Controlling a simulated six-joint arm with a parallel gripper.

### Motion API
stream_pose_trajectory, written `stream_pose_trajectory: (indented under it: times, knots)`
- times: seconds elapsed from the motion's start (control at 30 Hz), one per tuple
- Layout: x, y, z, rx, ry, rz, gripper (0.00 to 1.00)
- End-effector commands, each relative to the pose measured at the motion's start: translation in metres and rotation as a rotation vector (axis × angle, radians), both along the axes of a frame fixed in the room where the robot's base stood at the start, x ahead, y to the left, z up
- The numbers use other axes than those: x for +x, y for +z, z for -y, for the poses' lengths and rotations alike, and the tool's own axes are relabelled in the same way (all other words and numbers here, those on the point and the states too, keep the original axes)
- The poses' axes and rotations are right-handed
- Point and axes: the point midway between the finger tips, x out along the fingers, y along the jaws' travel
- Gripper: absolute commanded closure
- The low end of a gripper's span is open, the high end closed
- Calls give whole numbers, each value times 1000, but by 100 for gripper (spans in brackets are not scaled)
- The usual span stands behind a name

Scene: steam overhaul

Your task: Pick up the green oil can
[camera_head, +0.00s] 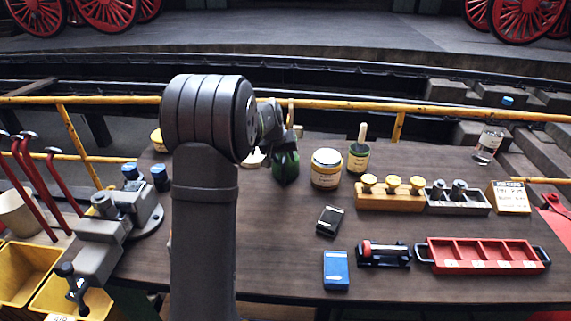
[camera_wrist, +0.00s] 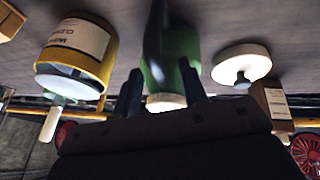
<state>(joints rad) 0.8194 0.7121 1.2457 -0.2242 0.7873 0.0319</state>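The green oil can (camera_head: 285,168) shows in the head view just beyond the end of my arm, partly hidden by it. In the wrist view, which looks upside down, the green can (camera_wrist: 182,76) shows at the middle with a cream round part at its lower end. A dark curved piece blurs across its left side. My gripper (camera_wrist: 161,72) has its two dark fingers spread, with the can showing between and behind them. I see no clear contact of the fingers with the can. In the head view the fingers are mostly hidden.
A yellow labelled jar (camera_head: 326,168) and a green jar with a brush (camera_head: 358,157) stand to the can's right. A pale round item (camera_wrist: 241,66) lies at its other side. Blocks, a red tray (camera_head: 481,267) and a blue box (camera_head: 336,270) lie right and nearer.

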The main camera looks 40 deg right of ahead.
Motion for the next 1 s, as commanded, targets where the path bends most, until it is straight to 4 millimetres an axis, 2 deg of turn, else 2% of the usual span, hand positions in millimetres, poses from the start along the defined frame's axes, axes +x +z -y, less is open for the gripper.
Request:
stream_pose_trajectory:
  times: [0.07, 0.27, 0.3, 0.67, 0.77, 1.0]
  knots:
    - [0, 0, 0, 0, 0, 0, 61]
    - [0, 1, 0, 0, 0, 0, 98]
    - [0, 1, 0, 0, 1, 0, 100]
    - [1, 7, 0, -3, 0, 2, 100]
    - [1, 21, 1, -5, 1, 4, 100]
    - [1, 69, 0, -4, 1, 4, 100]
